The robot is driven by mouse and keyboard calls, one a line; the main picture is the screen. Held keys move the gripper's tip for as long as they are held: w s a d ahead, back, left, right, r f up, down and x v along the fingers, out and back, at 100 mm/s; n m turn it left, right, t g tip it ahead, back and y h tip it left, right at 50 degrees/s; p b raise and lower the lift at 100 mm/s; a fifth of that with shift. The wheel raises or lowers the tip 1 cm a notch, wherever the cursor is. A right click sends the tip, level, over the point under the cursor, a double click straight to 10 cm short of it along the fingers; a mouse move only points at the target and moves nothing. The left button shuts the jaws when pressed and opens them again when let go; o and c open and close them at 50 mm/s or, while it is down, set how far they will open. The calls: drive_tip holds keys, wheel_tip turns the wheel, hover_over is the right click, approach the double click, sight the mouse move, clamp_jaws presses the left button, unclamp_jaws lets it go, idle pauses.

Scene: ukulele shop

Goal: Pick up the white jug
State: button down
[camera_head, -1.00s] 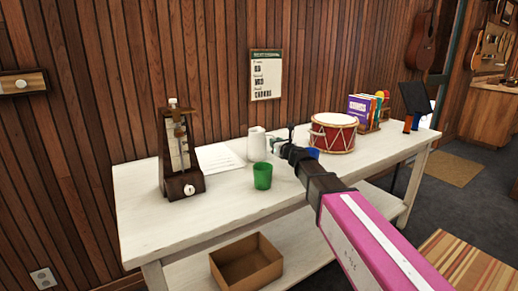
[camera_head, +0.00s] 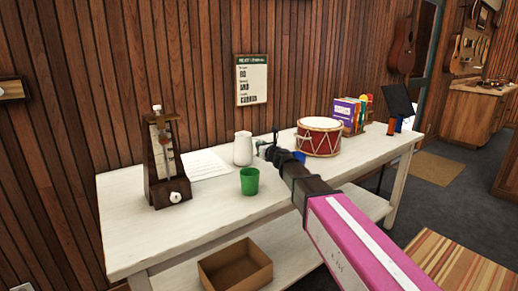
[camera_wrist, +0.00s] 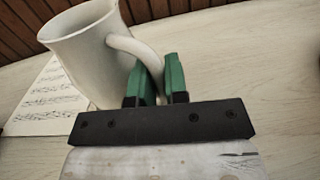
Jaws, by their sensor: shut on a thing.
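The white jug (camera_head: 243,149) is on the white table behind the green cup, and looks upright in the head view. In the wrist view the jug (camera_wrist: 88,55) fills the upper left, with its handle (camera_wrist: 138,50) reaching down between the green fingers. My gripper (camera_wrist: 159,78) is shut on the jug's handle. In the head view my gripper (camera_head: 262,146) is at the jug's right side, partly hidden by my own arm. I cannot tell whether the jug's base touches the table.
A green cup (camera_head: 249,181) stands in front of the jug. A blue cup (camera_head: 299,157) and a red drum (camera_head: 319,138) are to the right. A metronome (camera_head: 165,165) and a music sheet (camera_head: 205,165) are to the left. A cardboard box (camera_head: 235,270) is on the lower shelf.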

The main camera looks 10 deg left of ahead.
drive_tip(key=shift+r, duration=1.25)
drive_tip(key=shift+s+a+r, duration=0.15)
drive_tip(key=shift+s+r, duration=0.05)
drive_tip(key=shift+r, duration=0.6)
drive_tip(key=s+a+r, duration=0.6)
drive_tip(key=s+a, duration=0.1)
drive_tip(key=a, duration=0.1)
drive_tip(key=shift+s+r, duration=0.2)
drive_tip(key=shift+r, duration=0.05)
drive_tip(key=shift+a, duration=0.15)
drive_tip(key=shift+s, duration=0.1)
